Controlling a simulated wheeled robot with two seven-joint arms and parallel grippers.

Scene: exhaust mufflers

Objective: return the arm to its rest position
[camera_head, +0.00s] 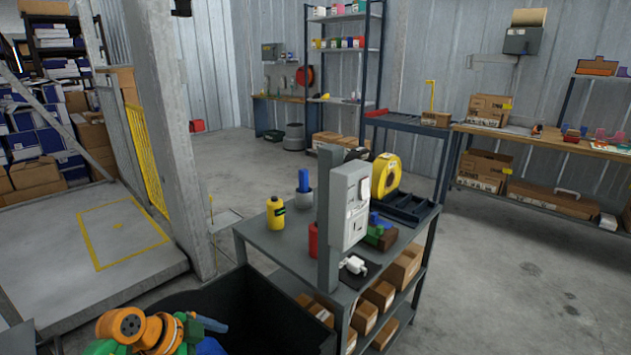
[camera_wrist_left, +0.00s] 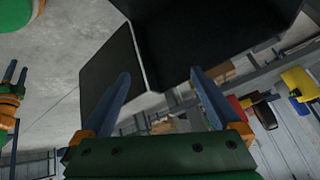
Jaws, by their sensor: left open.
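My left gripper (camera_wrist_left: 160,78) shows in the left wrist view with its two blue fingers apart and nothing between them. In the head view part of my left arm (camera_head: 150,328), in orange, green and blue, shows at the bottom left, in front of a dark bin. Its fingers are mostly hidden there. What looks like my right gripper (camera_wrist_left: 13,78) shows small at the left edge of the left wrist view; its opening is not clear. No muffler can be made out in either view.
A large black bin (camera_head: 262,312) stands close by my left arm. Beside it is a grey workbench (camera_head: 268,246) with a yellow bottle (camera_head: 275,213), a grey control box (camera_head: 349,205) on a post and a yellow reel (camera_head: 386,176). The floor (camera_head: 520,275) to the right is clear.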

